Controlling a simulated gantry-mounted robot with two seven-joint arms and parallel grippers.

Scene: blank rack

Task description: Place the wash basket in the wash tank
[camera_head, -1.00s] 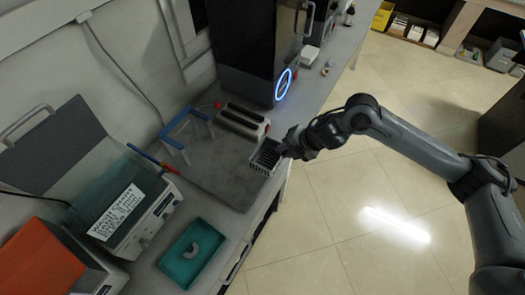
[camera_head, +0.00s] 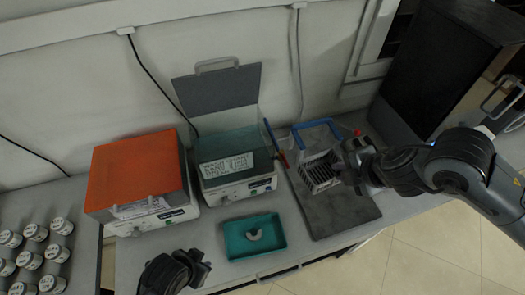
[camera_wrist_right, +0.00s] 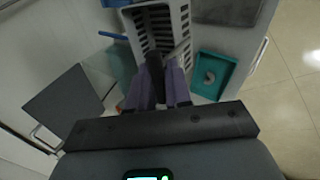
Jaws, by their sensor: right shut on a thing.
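The wash basket (camera_head: 320,173) is a pale slotted rack with dark gaps. It shows over the back part of a dark grey slab; whether it touches it I cannot tell. My right gripper (camera_head: 352,167) comes from the right and is shut on the basket. In the right wrist view the basket (camera_wrist_right: 160,22) lies just beyond the gripper's fingertips (camera_wrist_right: 165,75). The wash tank (camera_head: 237,188) stands left of the basket, its grey lid (camera_head: 217,90) raised and a labelled sheet above its front. My left gripper (camera_head: 190,268) is low in the head view, its jaws unclear.
An orange-topped unit (camera_head: 138,172) stands left of the tank. A teal tray (camera_head: 236,241) with a pale curved piece lies in front. A blue-topped wire frame (camera_head: 316,124) stands behind the basket. Several lidded jars (camera_head: 38,250) are far left. A black cabinet (camera_head: 440,65) stands right.

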